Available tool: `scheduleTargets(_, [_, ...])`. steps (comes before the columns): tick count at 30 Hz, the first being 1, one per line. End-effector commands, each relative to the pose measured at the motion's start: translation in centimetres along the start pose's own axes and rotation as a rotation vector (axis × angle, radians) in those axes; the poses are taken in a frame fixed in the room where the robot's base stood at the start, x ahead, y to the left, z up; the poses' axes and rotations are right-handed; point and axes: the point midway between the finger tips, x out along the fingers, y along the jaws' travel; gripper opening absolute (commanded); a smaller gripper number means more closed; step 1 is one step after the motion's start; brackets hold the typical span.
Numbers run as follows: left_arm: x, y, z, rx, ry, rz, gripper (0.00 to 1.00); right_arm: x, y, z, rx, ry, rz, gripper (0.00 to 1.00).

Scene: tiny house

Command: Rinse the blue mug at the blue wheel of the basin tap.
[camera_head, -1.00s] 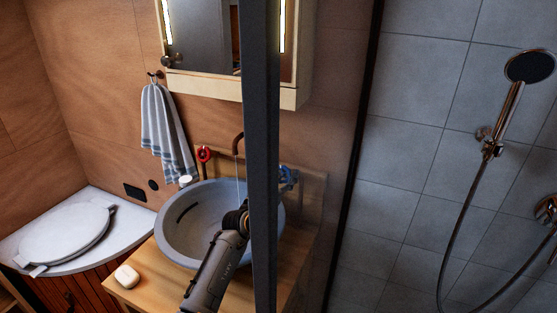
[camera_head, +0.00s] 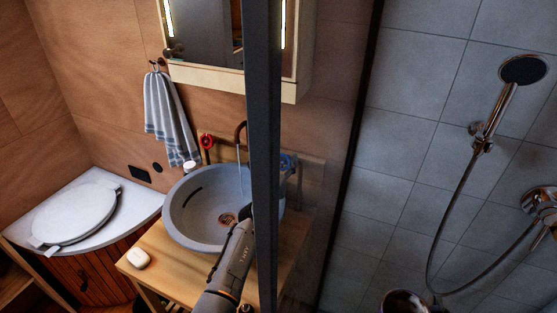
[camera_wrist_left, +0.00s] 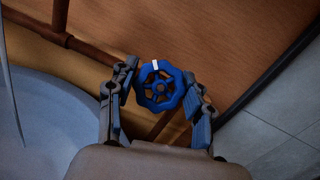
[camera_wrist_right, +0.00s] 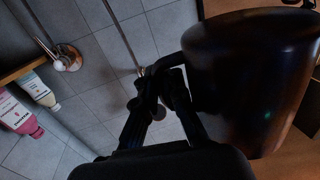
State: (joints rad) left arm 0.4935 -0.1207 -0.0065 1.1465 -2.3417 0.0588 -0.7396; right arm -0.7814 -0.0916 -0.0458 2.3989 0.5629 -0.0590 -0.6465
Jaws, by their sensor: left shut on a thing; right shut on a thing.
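The blue wheel (camera_head: 288,162) is on the wall right of the basin tap (camera_head: 240,130), partly behind a dark post. In the left wrist view, my left gripper (camera_wrist_left: 158,92) is shut on the blue wheel (camera_wrist_left: 160,86), fingers at its two sides. In the head view the post hides most of this hand. A thin pale line, like water, hangs from the tap into the basin (camera_head: 190,225). My right gripper (camera_wrist_right: 163,82) is shut on the handle of the mug (camera_wrist_right: 250,80), which looks dark in shadow. The mug's rim (camera_head: 403,301) shows at the head view's bottom edge, away from the basin.
The dark post (camera_head: 263,120) stands before the basin. A red wheel (camera_head: 206,141) is left of the tap. Soap (camera_head: 138,258) lies on the wooden counter (camera_head: 165,262). A shower hose (camera_head: 436,240) hangs at right. Bottles (camera_wrist_right: 25,105) show in the right wrist view.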

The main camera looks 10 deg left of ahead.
Motion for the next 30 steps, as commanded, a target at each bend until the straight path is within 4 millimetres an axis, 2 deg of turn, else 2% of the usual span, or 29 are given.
scheduleTargets(2, [0.1, 0.3, 0.4, 0.002, -0.009, 0.005, 0.19, 0.0, 0.0, -0.1, 0.001, 0.002, 0.000, 0.00])
scheduleTargets(3, [0.1, 0.3, 0.5, 0.002, -0.009, 0.005, 0.55, 0.0, 0.0, -0.1, 0.001, 0.002, 0.000, 0.00])
scheduleTargets(6, [0.1, 0.2, 0.4, 0.002, -0.008, 0.004, 0.75, 0.0, 0.0, -0.1, 0.001, 0.002, 0.000, 0.00])
scheduleTargets(19, [-0.5, 0.0, 0.1, -0.001, -0.002, 0.000, 0.75, 0.0, 0.0, -0.1, 0.001, 0.002, 0.001, 0.00])
scheduleTargets(30, [-5.5, 0.2, 0.1, -0.003, -0.002, 0.003, 0.75, 0.0, 0.0, -0.1, 0.001, 0.002, 0.001, 0.00])
